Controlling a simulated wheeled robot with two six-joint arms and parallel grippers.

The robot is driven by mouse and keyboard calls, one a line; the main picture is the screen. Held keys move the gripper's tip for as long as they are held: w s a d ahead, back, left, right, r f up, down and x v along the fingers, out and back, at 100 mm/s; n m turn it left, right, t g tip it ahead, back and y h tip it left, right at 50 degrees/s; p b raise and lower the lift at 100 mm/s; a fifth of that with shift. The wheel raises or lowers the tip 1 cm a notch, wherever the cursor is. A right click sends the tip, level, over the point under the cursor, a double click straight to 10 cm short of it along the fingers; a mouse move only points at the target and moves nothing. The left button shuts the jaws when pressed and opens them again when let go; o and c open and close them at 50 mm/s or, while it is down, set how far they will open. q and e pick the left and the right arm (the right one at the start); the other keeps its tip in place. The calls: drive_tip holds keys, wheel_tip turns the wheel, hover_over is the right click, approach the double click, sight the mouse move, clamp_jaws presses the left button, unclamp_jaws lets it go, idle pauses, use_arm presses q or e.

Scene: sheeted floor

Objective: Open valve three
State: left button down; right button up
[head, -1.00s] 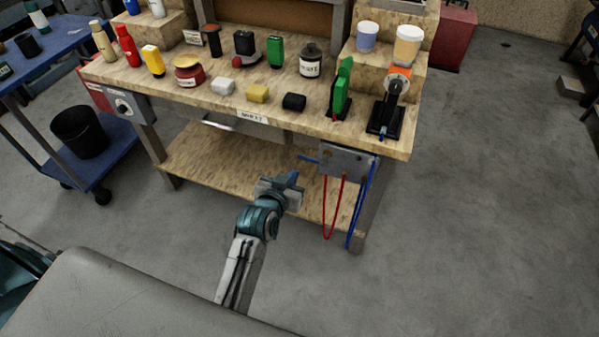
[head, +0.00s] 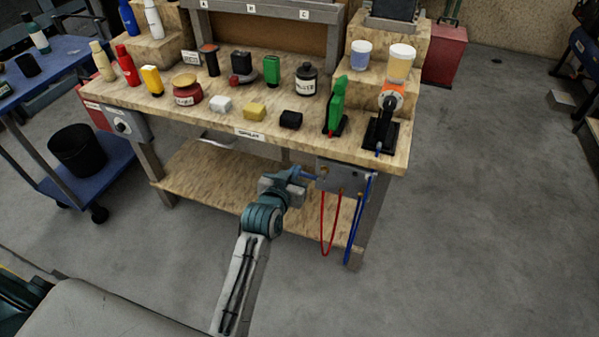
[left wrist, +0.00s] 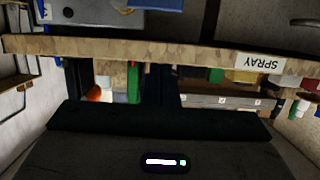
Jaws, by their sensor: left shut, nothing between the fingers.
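A grey valve box (head: 345,180) hangs under the front right edge of the workbench. A blue lever (head: 309,175) sticks out to the left from it. I cannot read any valve number. My left gripper (head: 297,172) is shut and empty, with its tip right by the lever's free end; I cannot tell whether they touch. In the left wrist view, which is upside down, the grey box (left wrist: 95,19) and a blue part (left wrist: 148,5) show at the top edge. The fingertips cannot be made out there. My right gripper is not in view.
The bench (head: 225,122) carries bottles, blocks and a green sprayer (head: 336,103). A red hose (head: 323,228) and a blue hose (head: 357,225) hang below the box. A lower shelf (head: 205,182) lies behind my arm.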

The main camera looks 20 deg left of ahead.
use_arm(q)
drive_tip(key=w+f, duration=0.4)
drive_tip(key=f, duration=0.1)
drive_tip(key=shift+w+p, duration=0.3)
drive_tip(key=shift+p, duration=0.15)
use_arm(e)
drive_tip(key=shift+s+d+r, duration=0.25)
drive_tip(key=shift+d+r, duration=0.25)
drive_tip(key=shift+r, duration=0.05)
use_arm(q)
drive_tip(key=shift+f, duration=0.2)
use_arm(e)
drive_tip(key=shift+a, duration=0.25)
use_arm(q)
drive_tip(key=shift+f+n, duration=0.1)
drive_tip(key=shift+n, duration=0.2)
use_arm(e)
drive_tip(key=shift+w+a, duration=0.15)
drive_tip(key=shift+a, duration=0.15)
